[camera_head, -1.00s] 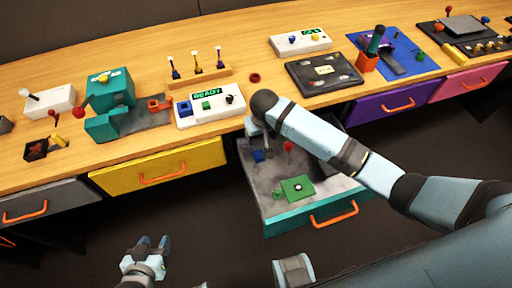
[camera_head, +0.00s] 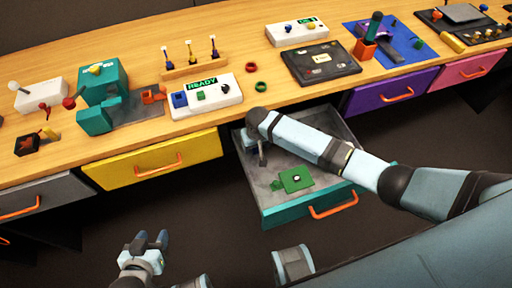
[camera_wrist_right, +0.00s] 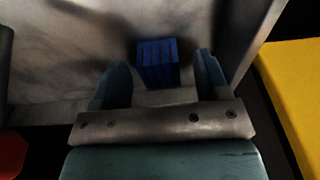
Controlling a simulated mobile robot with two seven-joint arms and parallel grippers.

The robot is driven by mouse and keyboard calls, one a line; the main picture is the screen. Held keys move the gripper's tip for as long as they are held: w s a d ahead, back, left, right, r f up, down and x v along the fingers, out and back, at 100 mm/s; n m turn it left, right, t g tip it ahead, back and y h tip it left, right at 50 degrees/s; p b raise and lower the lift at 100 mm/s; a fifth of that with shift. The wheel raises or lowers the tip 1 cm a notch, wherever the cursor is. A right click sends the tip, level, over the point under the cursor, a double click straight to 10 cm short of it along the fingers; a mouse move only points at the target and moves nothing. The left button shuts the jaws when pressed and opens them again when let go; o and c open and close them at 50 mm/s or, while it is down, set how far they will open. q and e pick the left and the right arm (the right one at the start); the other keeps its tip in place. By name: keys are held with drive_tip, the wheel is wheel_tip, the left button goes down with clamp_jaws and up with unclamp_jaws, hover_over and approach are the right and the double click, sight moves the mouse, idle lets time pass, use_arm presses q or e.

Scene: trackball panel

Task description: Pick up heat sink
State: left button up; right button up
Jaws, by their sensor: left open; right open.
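The heat sink appears to be the blue ribbed block (camera_wrist_right: 158,63) on the grey floor of the open drawer (camera_head: 325,188). In the right wrist view it sits between the two fingers of my right gripper (camera_wrist_right: 157,80), near their tips, with visible gaps on both sides. That gripper is open. In the head view my right gripper (camera_head: 258,155) is down inside the drawer at its back left, and the block is hidden by the gripper and arm. My left gripper (camera_head: 151,240) is open and empty, low in front of the desk.
A green square piece (camera_head: 296,180) lies in the drawer's front half. A red thing (camera_wrist_right: 10,155) shows at the wrist view's lower left. The drawer's wall (camera_wrist_right: 255,35) is close by the right finger. The yellow drawer (camera_head: 155,160) beside it is shut.

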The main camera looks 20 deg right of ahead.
drive_tip(key=shift+c, duration=0.5)
drive_tip(key=c, duration=0.9)
